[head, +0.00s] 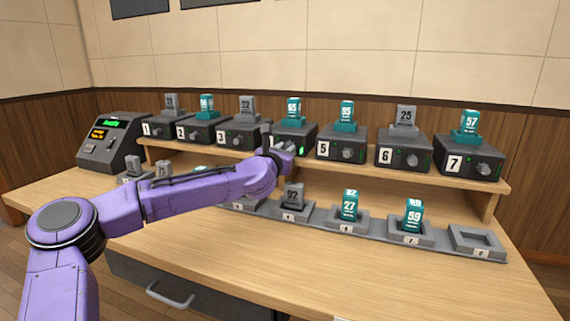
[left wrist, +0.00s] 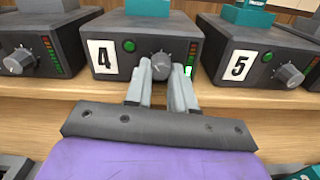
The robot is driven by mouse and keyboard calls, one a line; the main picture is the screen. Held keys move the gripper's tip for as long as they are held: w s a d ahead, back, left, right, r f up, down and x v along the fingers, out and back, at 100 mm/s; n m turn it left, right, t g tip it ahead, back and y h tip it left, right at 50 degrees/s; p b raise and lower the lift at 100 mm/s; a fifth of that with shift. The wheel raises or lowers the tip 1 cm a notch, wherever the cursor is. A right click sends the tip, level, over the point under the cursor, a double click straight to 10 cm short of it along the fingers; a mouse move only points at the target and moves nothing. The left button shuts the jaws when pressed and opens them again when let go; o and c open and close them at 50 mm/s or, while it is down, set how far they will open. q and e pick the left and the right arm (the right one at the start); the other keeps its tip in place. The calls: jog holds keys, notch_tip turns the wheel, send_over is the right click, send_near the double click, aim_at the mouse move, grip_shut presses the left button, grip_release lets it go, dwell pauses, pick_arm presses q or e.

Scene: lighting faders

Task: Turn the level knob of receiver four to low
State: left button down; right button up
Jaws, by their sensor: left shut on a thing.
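Receiver four (left wrist: 122,36) is a dark box with a white "4" label, a green light and a level bar at its right. It also stands on the shelf in the head view (head: 303,129), partly hidden by my left arm. Its grey level knob (left wrist: 161,66) is at the middle of its front in the left wrist view. My left gripper (left wrist: 161,78) reaches in from below, with a finger on each side of the knob, shut on it. In the head view my left gripper (head: 281,148) is at the front of receiver four. My right gripper is not in view.
Receiver three (head: 238,135) and receiver five (head: 341,145) stand close on either side. A numbered charging rack (head: 375,227) with several packs lies on the desk below the shelf. A console (head: 108,140) with a green screen stands at the left.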

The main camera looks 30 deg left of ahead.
pick_arm(q)
jog(key=shift+r+n+b, duration=0.15)
jog(key=shift+n+b, duration=3.9)
jog(key=shift+b, duration=0.5)
jog(key=shift+r+n+b, duration=0.1)
jog(key=shift+n+b, duration=3.95)
jog(key=shift+b, duration=0.5)
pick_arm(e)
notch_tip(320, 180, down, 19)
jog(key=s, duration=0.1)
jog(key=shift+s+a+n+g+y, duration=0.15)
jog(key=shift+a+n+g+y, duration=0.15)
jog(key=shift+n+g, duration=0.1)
pick_arm(q)
jog(key=c, duration=1)
grip_release()
jog(key=shift+w+d+f, duration=0.1)
jog(key=shift+o, duration=0.2)
